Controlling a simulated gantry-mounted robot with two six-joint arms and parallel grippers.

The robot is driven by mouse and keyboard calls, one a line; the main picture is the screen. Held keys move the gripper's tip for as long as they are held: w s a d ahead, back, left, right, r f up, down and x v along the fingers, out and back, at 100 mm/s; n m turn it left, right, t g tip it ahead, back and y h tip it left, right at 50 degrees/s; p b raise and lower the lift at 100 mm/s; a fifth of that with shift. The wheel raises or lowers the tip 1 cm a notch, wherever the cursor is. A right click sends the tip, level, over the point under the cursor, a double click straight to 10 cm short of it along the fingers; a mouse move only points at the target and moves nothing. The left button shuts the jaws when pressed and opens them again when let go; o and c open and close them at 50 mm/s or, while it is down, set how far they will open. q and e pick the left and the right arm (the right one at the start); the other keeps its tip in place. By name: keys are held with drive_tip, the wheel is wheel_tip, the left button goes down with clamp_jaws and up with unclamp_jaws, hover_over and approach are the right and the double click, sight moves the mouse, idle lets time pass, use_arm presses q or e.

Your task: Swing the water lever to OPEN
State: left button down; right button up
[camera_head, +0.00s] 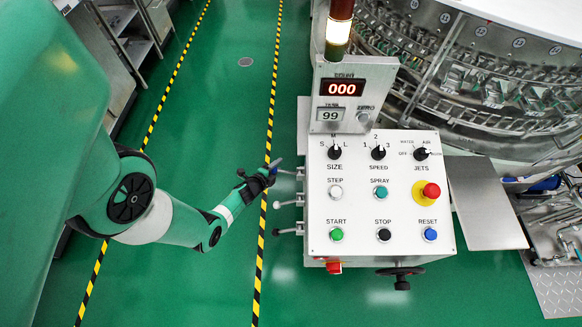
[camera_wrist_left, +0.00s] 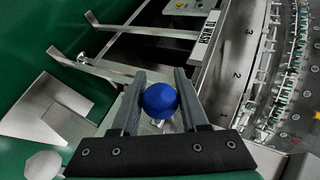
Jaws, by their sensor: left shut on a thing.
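Several short metal levers stick out from the left side of the white control box (camera_head: 322,224) in the head view. My left gripper (camera_head: 272,165) is at the end of the topmost lever (camera_head: 291,172). In the left wrist view a blue ball knob (camera_wrist_left: 160,101) sits between the two grey fingers of the left gripper (camera_wrist_left: 160,85), which are shut on it. The lever's shaft is mostly hidden behind the knob and fingers. No OPEN mark is readable beside the levers. My right gripper is in neither view.
The panel carries dials, buttons and a red emergency stop (camera_head: 431,190). The round washer (camera_head: 480,75) is behind at the right. Green floor is free left of the box.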

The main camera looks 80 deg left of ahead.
use_arm(q)
drive_tip(key=shift+w+r+p, duration=0.3)
drive_tip(key=shift+r+p, duration=0.15)
drive_tip(key=shift+r, duration=0.3)
drive_tip(key=shift+w+r+p, duration=0.25)
drive_tip(key=shift+r+p, duration=0.2)
drive_tip(key=shift+r, duration=0.3)
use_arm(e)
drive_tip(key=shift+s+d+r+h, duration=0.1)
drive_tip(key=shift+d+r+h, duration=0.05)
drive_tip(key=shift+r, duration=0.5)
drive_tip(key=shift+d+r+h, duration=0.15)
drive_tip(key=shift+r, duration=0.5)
use_arm(q)
drive_tip(key=shift+c, duration=2.1)
unclamp_jaws()
drive_tip(key=p+v, duration=0.7)
drive_tip(key=v, duration=0.4)
drive_tip(key=shift+s+d, duration=0.25)
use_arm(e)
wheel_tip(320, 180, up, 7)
